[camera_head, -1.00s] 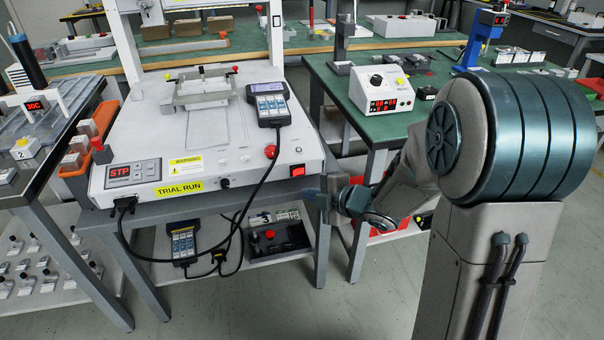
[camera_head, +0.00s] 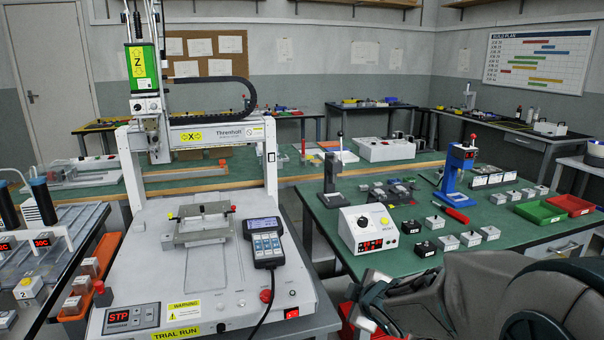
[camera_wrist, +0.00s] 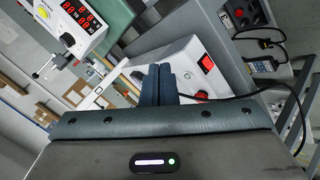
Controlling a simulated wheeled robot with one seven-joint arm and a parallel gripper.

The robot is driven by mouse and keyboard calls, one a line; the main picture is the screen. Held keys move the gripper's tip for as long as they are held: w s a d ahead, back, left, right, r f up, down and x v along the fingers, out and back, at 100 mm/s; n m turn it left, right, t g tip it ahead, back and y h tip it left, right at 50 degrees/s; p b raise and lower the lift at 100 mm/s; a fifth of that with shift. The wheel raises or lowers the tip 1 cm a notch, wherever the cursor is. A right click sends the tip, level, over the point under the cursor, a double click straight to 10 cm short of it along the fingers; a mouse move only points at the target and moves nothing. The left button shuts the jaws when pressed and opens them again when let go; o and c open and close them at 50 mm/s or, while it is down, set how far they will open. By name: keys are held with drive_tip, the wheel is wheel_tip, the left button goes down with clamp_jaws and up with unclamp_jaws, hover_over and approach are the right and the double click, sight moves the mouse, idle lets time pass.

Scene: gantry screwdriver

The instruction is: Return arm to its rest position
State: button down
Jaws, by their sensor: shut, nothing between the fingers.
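My gripper (camera_wrist: 161,84) shows in the wrist view with its two dark fingers together and nothing between them. It is in free air in front of the white gantry machine (camera_wrist: 184,62), whose red switch lies just beyond the fingertips. In the head view my arm (camera_head: 450,295) is folded low at the bottom right, beside the gantry machine (camera_head: 140,255) and in front of the green bench (camera_head: 490,245). The fingertips cannot be made out there.
The gantry machine carries a metal fixture (camera_head: 204,222) and a handheld pendant (camera_head: 264,243) with a black cable. A white control box (camera_head: 368,228), a blue press (camera_head: 456,170) and small blocks stand on the green bench. A cable (camera_wrist: 235,95) crosses near my gripper.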

drive_tip(key=s+d+r+m+g+h+p, duration=0.3)
drive_tip(key=s+d+r+m+p, duration=0.2)
drive_tip(key=s+r+m+p, duration=0.5)
drive_tip(key=s+a+r+m+g+y+p, duration=0.1)
drive_tip(key=s+a+r+m+g+p, duration=0.1)
drive_tip(key=s+r+m+g+p, duration=0.2)
drive_tip(key=s+r+p, duration=0.3)
drive_tip(key=s+r, duration=0.4)
drive_tip(key=s, duration=0.1)
